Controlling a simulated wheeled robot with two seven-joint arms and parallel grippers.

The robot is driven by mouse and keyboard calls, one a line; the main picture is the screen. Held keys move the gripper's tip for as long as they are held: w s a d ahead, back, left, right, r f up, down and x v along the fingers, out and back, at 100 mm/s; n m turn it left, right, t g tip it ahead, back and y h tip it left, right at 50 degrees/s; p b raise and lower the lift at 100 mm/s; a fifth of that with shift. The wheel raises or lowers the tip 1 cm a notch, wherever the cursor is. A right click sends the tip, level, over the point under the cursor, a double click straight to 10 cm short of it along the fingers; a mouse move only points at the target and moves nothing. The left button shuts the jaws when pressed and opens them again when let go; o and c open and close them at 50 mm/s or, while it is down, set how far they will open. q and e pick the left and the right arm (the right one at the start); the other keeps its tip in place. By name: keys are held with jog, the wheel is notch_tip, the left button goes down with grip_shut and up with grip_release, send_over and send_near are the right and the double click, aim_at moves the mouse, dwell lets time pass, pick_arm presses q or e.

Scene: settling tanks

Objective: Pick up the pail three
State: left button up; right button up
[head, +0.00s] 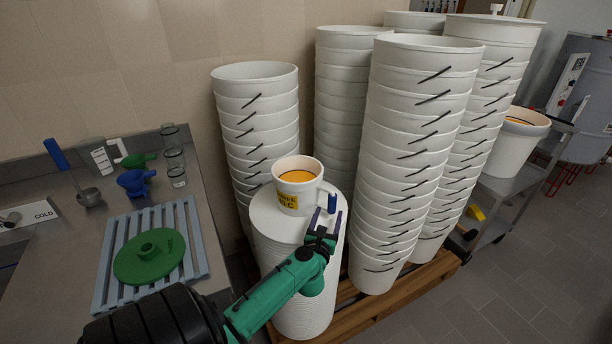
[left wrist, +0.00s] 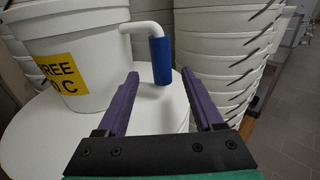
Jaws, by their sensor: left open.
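The pail three (head: 291,196) is a white pail with a yellow label and orange contents. It stands upright on a stack of white lids (head: 285,240). Its side handle has a blue grip (head: 332,203), on the right of the pail. In the left wrist view the pail (left wrist: 95,35) is at the upper left, and its blue grip (left wrist: 161,60) hangs just beyond the fingertips, in line with the gap. My left gripper (head: 324,219) is open and empty, with purple fingers (left wrist: 160,78) on either side of that gap. My right gripper is not seen.
Tall stacks of nested white buckets (head: 415,130) stand behind and to the right, close to the pail. A steel counter (head: 60,270) at left holds a blue slatted rack (head: 107,270) with a green lid (head: 130,262). Another orange-filled bucket (head: 512,150) stands on a cart at right.

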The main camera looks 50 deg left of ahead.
aim_at(331, 209)
pick_arm(q)
jog(key=shift+w+a+r, duration=0.4)
jog(key=shift+w+a, duration=0.15)
jog(key=shift+w, duration=0.2)
jog(key=w, duration=0.2)
jog(key=w+a, duration=0.1)
jog(key=shift+f, duration=0.3)
jog(key=shift+w+a+f, duration=0.15)
jog(key=shift+a, duration=0.05)
jog(key=shift+s+r, duration=0.2)
jog(key=c, duration=0.7)
grip_shut()
jog(key=shift+d, duration=0.1)
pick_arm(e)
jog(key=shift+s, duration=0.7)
pick_arm(q)
jog(key=shift+f, duration=0.1)
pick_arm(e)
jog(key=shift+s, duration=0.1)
